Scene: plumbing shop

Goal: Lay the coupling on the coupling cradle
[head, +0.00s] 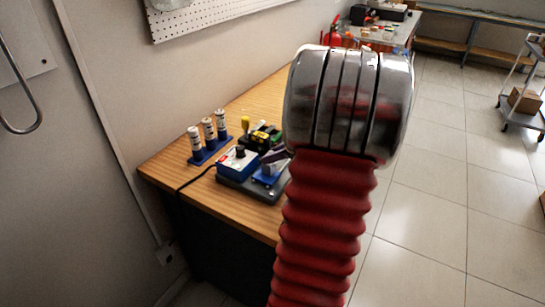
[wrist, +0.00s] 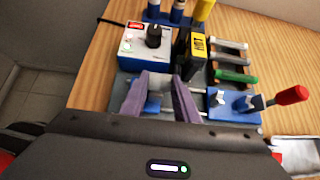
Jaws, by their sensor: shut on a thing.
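My gripper (wrist: 160,86) has two purple fingers, shut on a pale grey coupling (wrist: 155,79) near the fingertips. A blue block (wrist: 152,105), which looks like the coupling cradle, shows between the fingers, below the coupling. In the head view the coupling (head: 270,169) shows just over the blue block (head: 266,180), at the front of a dark grey base plate. I cannot tell whether the coupling touches the block. In the head view my arm hides part of the bench, and only a bit of purple finger (head: 275,155) shows.
A blue-and-white box with a black knob (wrist: 153,36) stands close left of the fingers. A black block with a yellow HOT label (wrist: 198,45) stands close right. A rack of white bottles (head: 208,152) stands behind.

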